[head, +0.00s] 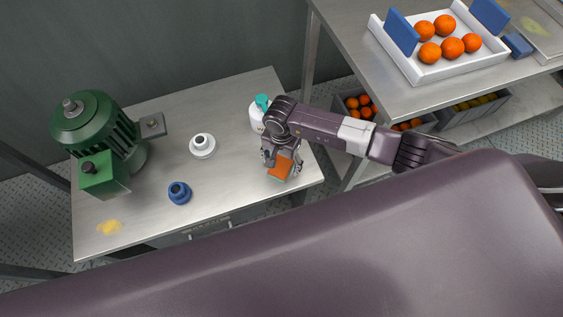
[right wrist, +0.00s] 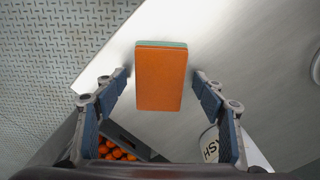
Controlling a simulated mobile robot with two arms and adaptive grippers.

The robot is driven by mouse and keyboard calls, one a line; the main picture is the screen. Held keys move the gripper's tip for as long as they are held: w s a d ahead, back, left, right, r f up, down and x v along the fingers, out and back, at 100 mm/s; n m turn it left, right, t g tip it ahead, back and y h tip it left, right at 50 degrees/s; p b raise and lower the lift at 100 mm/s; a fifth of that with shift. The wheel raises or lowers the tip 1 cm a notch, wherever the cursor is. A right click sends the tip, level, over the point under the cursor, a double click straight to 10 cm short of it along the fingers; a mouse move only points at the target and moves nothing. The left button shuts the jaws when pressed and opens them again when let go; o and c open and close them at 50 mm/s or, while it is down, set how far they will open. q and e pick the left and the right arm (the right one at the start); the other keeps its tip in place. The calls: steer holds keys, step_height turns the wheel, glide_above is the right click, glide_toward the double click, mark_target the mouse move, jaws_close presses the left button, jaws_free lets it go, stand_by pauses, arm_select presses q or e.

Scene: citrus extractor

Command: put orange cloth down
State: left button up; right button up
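The orange cloth (head: 280,168) is a flat orange block with a thin green layer along one edge. It is near the right end of the steel table (head: 235,190). It also shows in the right wrist view (right wrist: 161,80), centred between the fingers. My right gripper (head: 283,160) is over the cloth, pointing down. Its fingers are spread on both sides of the cloth, with a narrow gap at each side. I cannot tell whether the cloth rests fully flat on the table. My left gripper is not in view.
A white bottle with a teal cap (head: 258,112) stands just behind my right gripper. A white flanged part (head: 202,146), a blue ring (head: 179,192), a yellow smear (head: 109,227) and a green motor (head: 100,135) lie further left. A tray (head: 432,72) of oranges is on the right bench.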

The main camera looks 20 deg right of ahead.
mark_target(281, 165)
steer(key=shift+r, duration=0.1)
steer(key=shift+r+p, duration=0.2)
steer(key=shift+p, duration=0.15)
step_height(281, 165, up, 12)
steer(key=b, duration=0.2)
steer(key=shift+f, duration=0.15)
